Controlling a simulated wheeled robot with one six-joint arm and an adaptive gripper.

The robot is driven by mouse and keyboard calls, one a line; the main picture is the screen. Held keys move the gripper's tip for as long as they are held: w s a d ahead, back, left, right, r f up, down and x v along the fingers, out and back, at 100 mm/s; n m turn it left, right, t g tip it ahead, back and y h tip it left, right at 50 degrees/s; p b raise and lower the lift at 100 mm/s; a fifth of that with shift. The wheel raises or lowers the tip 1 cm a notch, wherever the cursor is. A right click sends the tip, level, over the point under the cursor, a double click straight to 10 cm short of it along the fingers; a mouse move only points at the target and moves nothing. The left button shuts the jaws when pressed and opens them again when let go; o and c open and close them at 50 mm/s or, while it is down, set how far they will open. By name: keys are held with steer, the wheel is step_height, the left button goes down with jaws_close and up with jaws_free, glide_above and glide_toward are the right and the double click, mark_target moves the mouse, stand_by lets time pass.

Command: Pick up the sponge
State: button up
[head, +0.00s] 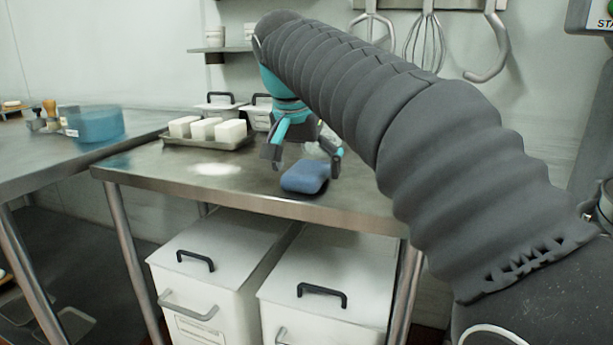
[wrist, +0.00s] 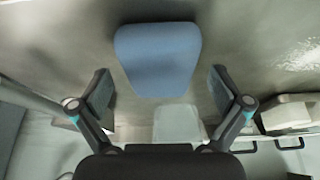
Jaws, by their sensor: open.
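The blue sponge (head: 306,177) lies on the steel table near its front edge in the head view. In the wrist view the sponge (wrist: 158,58) sits at the upper middle, between and a little beyond the fingertips. My gripper (head: 307,160) is above the table at the sponge, fingers spread. In the wrist view my gripper (wrist: 160,88) is open, with one finger on each side and a gap between each finger and the sponge. Nothing is held. In the head view I cannot tell how far the fingertips are above the table top.
A tray (head: 205,142) with several white blocks stands on the steel table (head: 150,176), left of the gripper. Lidded white containers (head: 220,105) stand behind. White bins (head: 215,265) are under the table. A blue tub (head: 96,126) is on the left counter. Utensils hang on the wall.

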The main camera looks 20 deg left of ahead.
mark_target(312, 164)
steer(key=shift+f, duration=0.25)
stand_by(0.3)
steer(key=c, duration=1.2)
steer(key=shift+r, duration=0.1)
step_height(312, 164, up, 5)
steer(key=shift+w+d+r+p, duration=0.1)
steer(key=shift+w+d+p, duration=0.05)
steer(key=shift+p, duration=0.85)
steer(key=w+d+r, duration=0.1)
steer(key=d+r, duration=0.1)
steer(key=d, duration=0.1)
steer(key=w+d+r+p, duration=0.1)
steer(key=w+d+r, duration=0.1)
steer(key=d, duration=0.2)
steer(key=w+d+r, duration=0.1)
steer(key=d+r, duration=0.1)
steer(key=d, duration=0.1)
steer(key=shift+w+d, duration=0.15)
steer(key=shift+w, duration=0.15)
